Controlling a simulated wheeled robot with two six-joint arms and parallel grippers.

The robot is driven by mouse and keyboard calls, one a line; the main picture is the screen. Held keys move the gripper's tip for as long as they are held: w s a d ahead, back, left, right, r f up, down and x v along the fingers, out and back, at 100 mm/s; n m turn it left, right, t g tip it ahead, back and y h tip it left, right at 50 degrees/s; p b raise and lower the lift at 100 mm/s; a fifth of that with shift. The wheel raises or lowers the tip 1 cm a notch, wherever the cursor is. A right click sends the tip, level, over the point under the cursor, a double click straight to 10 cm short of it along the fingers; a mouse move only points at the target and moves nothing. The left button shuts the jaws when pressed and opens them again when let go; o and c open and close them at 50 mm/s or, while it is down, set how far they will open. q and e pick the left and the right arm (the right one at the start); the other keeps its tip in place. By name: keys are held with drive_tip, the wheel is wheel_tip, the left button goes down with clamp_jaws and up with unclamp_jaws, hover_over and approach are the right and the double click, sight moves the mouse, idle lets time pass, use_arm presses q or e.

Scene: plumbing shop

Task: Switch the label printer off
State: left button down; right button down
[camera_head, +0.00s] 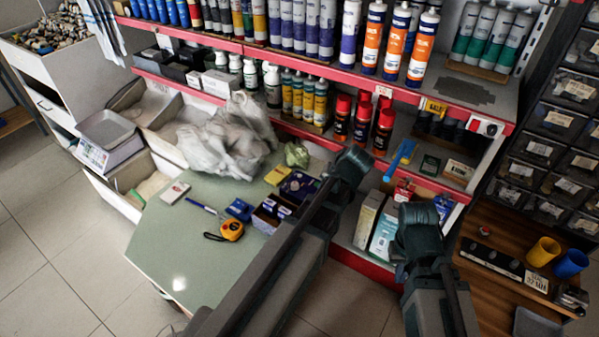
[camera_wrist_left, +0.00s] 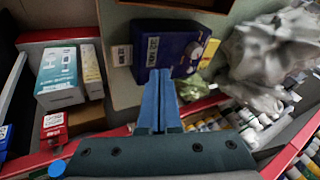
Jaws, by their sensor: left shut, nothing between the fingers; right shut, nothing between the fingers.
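A dark navy box-shaped device with round grey dials (camera_wrist_left: 178,52), which I take for the label printer, lies on the pale green table (camera_wrist_left: 124,88). In the head view it shows as a dark block (camera_head: 298,186) near the table's right edge, partly behind my left arm. My left gripper (camera_wrist_left: 158,78) is shut and empty, its fingertips at the device's near edge in the left wrist view; I cannot tell whether they touch. Its fingers are hidden in the head view. My right gripper (camera_head: 400,270) is shut and empty, low in front of the shelf. No switch is clearly readable.
A red-edged shelf (camera_head: 345,68) with bottles and boxed goods (camera_head: 385,232) stands close behind my grippers.

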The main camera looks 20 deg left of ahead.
sight(300, 176)
use_arm(q)
drive_tip(key=w+a+r+n+y, duration=0.1)
drive_tip(key=w+a+r, duration=0.1)
drive_tip(key=a, duration=0.3)
drive_tip(key=w+a+r+n+t+y+p, duration=0.1)
drive_tip(key=w+a+r, duration=0.2)
drive_tip(key=w+a, duration=0.2)
drive_tip(key=shift+w+a+y, duration=0.15)
drive_tip(key=shift+a+y, duration=0.15)
drive_tip(key=shift+a, duration=0.1)
drive_tip(key=shift+f, duration=0.1)
wheel_tip(300, 176, down, 9)
drive_tip(key=b, duration=0.8)
drive_tip(key=shift+r+b, duration=0.2)
drive_tip(key=shift+b, duration=0.2)
idle(0.7)
drive_tip(key=shift+f+b, duration=0.4)
drive_tip(key=shift+f+b, duration=0.35)
idle(0.5)
drive_tip(key=shift+r, duration=0.1)
drive_tip(key=shift+r+p, duration=0.7)
drive_tip(key=shift+p, duration=0.1)
